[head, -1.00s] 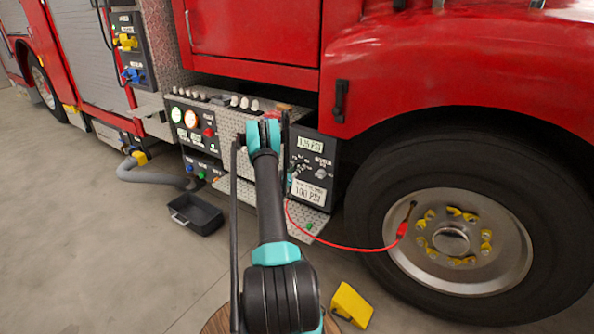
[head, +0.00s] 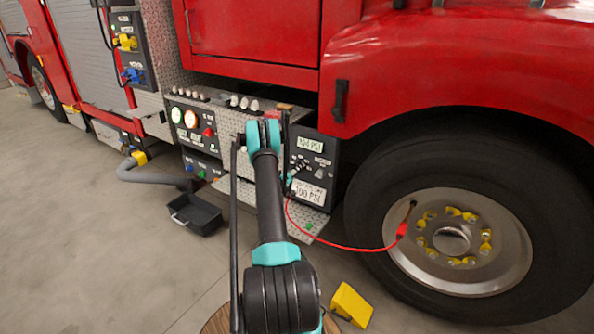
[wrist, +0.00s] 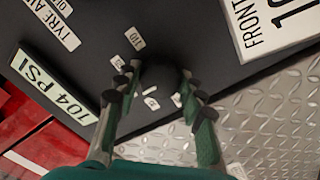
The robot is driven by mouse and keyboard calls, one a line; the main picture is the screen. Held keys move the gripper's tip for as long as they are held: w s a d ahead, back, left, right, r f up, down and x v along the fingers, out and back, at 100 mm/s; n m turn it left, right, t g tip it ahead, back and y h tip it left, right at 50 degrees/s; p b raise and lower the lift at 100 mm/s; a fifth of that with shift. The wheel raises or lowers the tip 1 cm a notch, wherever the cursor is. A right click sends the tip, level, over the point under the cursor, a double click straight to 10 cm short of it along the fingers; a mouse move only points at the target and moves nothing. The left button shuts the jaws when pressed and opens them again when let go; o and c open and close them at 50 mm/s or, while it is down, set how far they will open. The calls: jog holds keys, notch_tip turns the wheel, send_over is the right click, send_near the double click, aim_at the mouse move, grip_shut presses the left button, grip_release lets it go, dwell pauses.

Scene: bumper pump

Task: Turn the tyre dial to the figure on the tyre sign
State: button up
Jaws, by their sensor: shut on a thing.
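The black round tyre dial (wrist: 160,76) sits on a dark panel in the wrist view, ringed by small white number labels, one reading 110. My gripper (wrist: 159,88) is shut on the dial, one finger on each side. The green display (wrist: 55,87) beside it reads 104 PSI; it also shows in the head view (head: 310,145). The white tyre sign (wrist: 275,22) is cut off in the wrist view, showing FRONT and a figure starting with 10. In the head view the sign (head: 309,194) ends in PSI; its last digit is too small to be sure of.
A red hose (head: 340,246) runs from the panel to the front wheel (head: 450,240). A yellow chock (head: 351,305) and a black tray (head: 195,214) are on the floor. A diamond-plate step (head: 300,232) lies below the panel.

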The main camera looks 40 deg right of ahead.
jog(key=o, duration=1.2)
jog(key=shift+c, duration=0.2)
